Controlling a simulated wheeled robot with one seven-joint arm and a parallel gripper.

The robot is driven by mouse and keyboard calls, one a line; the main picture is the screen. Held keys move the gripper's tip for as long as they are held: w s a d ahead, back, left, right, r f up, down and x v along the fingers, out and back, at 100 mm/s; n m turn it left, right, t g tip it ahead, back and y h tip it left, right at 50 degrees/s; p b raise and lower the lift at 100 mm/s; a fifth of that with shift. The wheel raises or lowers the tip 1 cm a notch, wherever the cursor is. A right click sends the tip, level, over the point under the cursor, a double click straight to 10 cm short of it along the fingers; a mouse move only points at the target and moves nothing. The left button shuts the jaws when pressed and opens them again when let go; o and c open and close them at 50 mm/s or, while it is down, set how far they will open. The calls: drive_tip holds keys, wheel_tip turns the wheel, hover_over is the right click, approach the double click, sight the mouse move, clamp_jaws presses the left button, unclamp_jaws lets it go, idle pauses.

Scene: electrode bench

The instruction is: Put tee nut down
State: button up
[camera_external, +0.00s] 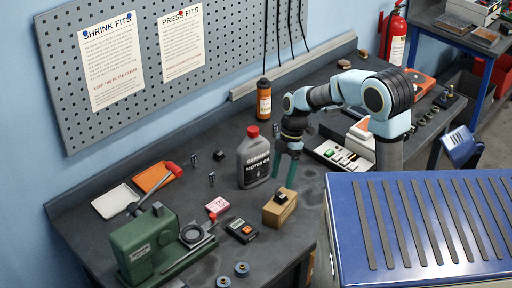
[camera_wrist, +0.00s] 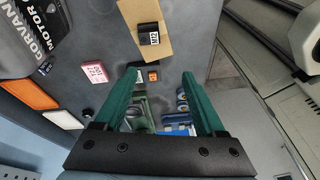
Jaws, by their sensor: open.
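A small black block with a white label (camera_wrist: 149,34) rests on top of a tan box (camera_wrist: 158,12); it may be the tee nut, but I cannot be sure. In the external view the black piece (camera_external: 283,196) sits on the tan box (camera_external: 279,212) near the bench's front edge. My gripper (camera_external: 282,183) points down above the bench, behind the box and right of the grey oil bottle. In the wrist view my gripper (camera_wrist: 160,73) has its green fingers spread, with nothing between them. The black piece lies beyond the fingertips, apart from them.
The grey motor oil bottle (camera_external: 254,160) stands close beside my gripper. A pink card (camera_external: 217,205), a black meter (camera_external: 242,230) and a green machine (camera_external: 145,247) are to the left. A blue ribbed surface (camera_external: 350,225) lies right. Some bare bench (camera_external: 175,195) shows between items.

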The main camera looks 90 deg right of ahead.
drive_tip(key=w+a+f+m+h, duration=0.1)
drive_tip(key=a+f+m, duration=0.1)
drive_tip(key=a, duration=0.5)
drive_tip(key=w+a+f+m+h, duration=0.1)
drive_tip(key=a+f+m, duration=0.2)
drive_tip(key=a, duration=0.5)
drive_tip(key=w+a+f+m+h, duration=0.1)
drive_tip(key=a+f+m, duration=0.2)
drive_tip(key=a, duration=0.5)
drive_tip(key=shift+w+a+f, duration=0.2)
drive_tip(key=shift+w+f, duration=0.2)
drive_tip(key=shift+f, duration=0.1)
